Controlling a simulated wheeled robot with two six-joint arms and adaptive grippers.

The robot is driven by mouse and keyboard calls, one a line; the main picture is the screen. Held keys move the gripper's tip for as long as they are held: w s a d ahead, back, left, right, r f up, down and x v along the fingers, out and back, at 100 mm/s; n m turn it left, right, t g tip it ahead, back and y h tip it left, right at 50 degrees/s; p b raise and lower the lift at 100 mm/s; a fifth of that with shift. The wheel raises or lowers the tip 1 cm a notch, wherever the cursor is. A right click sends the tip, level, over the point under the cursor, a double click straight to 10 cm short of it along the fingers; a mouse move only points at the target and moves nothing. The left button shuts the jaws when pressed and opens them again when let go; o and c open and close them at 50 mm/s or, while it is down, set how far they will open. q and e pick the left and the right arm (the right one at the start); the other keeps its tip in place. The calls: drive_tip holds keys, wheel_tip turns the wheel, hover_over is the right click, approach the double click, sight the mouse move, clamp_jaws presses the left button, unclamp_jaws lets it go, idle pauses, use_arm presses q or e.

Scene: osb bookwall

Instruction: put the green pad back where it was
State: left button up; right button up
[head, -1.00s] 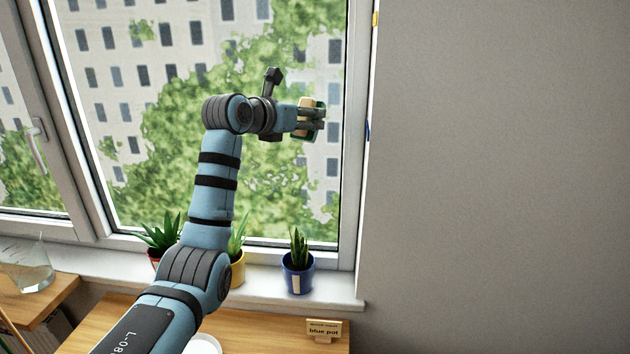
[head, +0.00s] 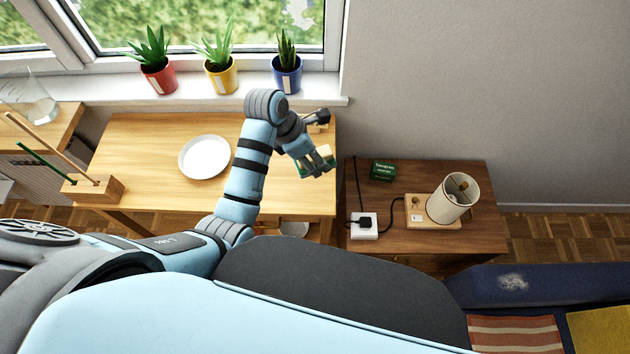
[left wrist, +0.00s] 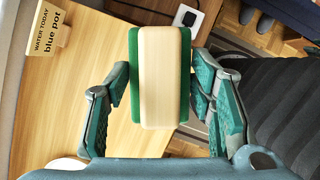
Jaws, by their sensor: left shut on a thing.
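The green pad is a pale wooden-looking block with green along two sides. It shows large in the left wrist view (left wrist: 160,78) and small and partly covered by fingers in the head view (head: 305,162). My left gripper (head: 318,162) is shut on it, near the right end of the light wooden table (head: 140,150). In the left wrist view its green-lined fingers stand on both sides of the block. I cannot tell the pad's exact height over the table. My right gripper is not in view.
A small "blue pot" card (left wrist: 48,32) stands near the held pad. A white plate (head: 205,157) and a wooden holder with sticks (head: 93,190) are on the table. The darker side table (head: 400,205) holds a lamp (head: 452,198), a green box (head: 383,171) and a white socket (head: 364,226).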

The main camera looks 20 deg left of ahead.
sight(296, 166)
use_arm(q)
wheel_tip(296, 166, down, 14)
drive_tip(key=b, duration=0.3)
drive_tip(key=shift+w+d+r, duration=0.1)
drive_tip(key=shift+r, duration=0.2)
drive_tip(key=shift+c, duration=0.3)
drive_tip(key=o, duration=1.1)
drive_tip(key=p+v, duration=0.3)
drive_tip(key=v, duration=0.8)
drive_tip(key=shift+r, duration=0.55)
